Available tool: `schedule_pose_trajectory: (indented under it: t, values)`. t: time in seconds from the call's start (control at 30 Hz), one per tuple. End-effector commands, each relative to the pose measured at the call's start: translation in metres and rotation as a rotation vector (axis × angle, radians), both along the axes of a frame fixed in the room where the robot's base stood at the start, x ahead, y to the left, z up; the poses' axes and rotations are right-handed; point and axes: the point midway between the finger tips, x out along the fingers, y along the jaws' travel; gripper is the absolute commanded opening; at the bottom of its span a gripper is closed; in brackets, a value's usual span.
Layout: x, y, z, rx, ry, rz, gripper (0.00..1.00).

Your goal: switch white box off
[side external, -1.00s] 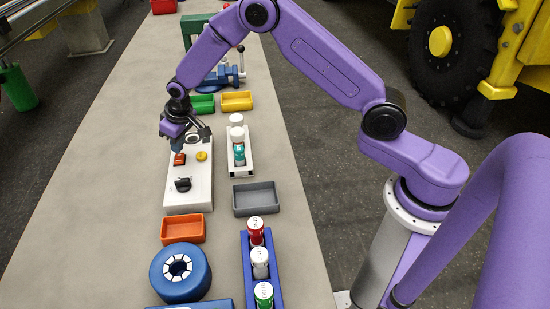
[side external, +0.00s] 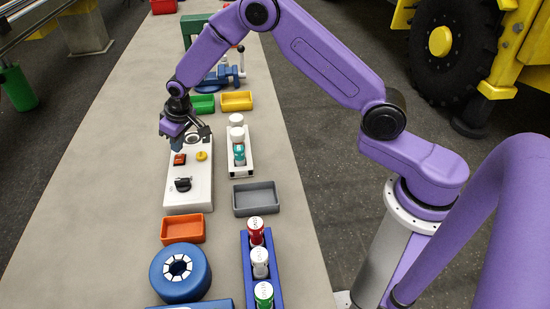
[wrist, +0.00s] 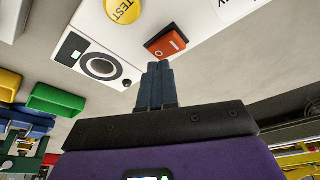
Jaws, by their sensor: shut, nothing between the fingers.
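The white box (side external: 201,194) lies on the table below my gripper. It carries a red-orange rocker switch (side external: 180,159), a yellow button (side external: 201,156) and a black knob (side external: 183,184). In the wrist view the switch (wrist: 166,42) shows a small white mark, and the yellow button (wrist: 122,10) reads TEST. A round black dial (wrist: 103,67) sits near the box's end. My gripper (side external: 177,148) is shut and empty, just above and beside the switch. In the wrist view its fingertips (wrist: 159,66) are close to the switch; a small gap seems to lie between them.
A white tray with bottles (side external: 240,165) stands right of the box. Orange (side external: 183,230), grey (side external: 256,199), green (side external: 203,104) and yellow (side external: 237,101) bins are around it. A blue rack of cans (side external: 249,275) is nearer. The table's left side is clear.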

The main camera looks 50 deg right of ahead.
Motion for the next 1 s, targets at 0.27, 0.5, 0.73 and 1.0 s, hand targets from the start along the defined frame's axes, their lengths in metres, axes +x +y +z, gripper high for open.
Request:
schedule_pose_trajectory:
  t: [0.27, 0.5, 0.73, 1.0]
  values:
    - [0.000, 0.000, 0.020, 0.001, -0.002, 0.000, 0.00]
    - [0.000, 0.001, 0.036, 0.001, -0.002, 0.001, 0.00]
    - [0.000, 0.000, 0.052, 0.001, -0.002, 0.000, 0.00]
    - [0.000, 0.000, 0.057, 0.000, -0.001, 0.000, 0.00]
